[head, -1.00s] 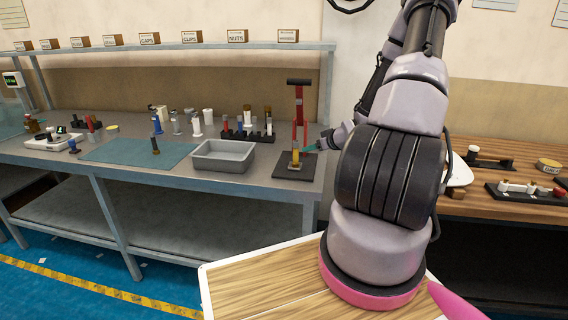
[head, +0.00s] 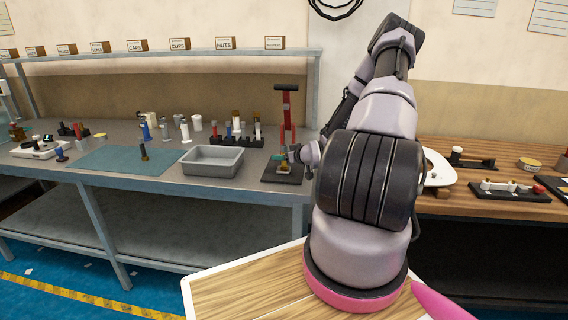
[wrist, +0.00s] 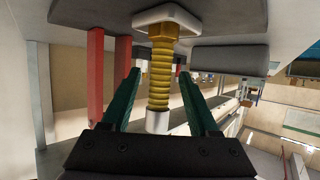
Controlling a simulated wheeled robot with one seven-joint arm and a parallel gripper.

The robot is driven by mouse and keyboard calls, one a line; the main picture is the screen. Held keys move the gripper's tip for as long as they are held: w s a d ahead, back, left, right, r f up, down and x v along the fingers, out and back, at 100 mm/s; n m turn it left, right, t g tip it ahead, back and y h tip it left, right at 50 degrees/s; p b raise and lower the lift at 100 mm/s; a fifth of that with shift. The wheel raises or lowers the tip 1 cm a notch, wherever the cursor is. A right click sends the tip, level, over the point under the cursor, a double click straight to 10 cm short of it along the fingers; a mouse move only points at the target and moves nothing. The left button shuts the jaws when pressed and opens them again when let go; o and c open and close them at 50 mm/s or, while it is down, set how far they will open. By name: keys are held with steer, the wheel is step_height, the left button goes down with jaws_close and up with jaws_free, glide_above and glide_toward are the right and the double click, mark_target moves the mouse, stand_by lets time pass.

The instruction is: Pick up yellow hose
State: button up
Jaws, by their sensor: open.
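The yellow hose (wrist: 160,80) is a ribbed piece with a brass-coloured nut at one end and a pale metal cap at the other. In the wrist view it stands between the two green fingers of my gripper (wrist: 159,74), which are apart with gaps on both sides. In the head view the hose (head: 284,167) is small and partly hidden by my gripper (head: 292,156), at the dark base plate (head: 284,179) of the red press.
The red press (head: 287,110) rises right behind the hose; its red posts (wrist: 95,75) show at left in the wrist view. A grey tray (head: 213,173) stands just left of the plate. Racks and loose fittings fill the bench farther left.

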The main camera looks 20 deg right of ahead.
steer(key=shift+x, duration=1.05)
jaws_close()
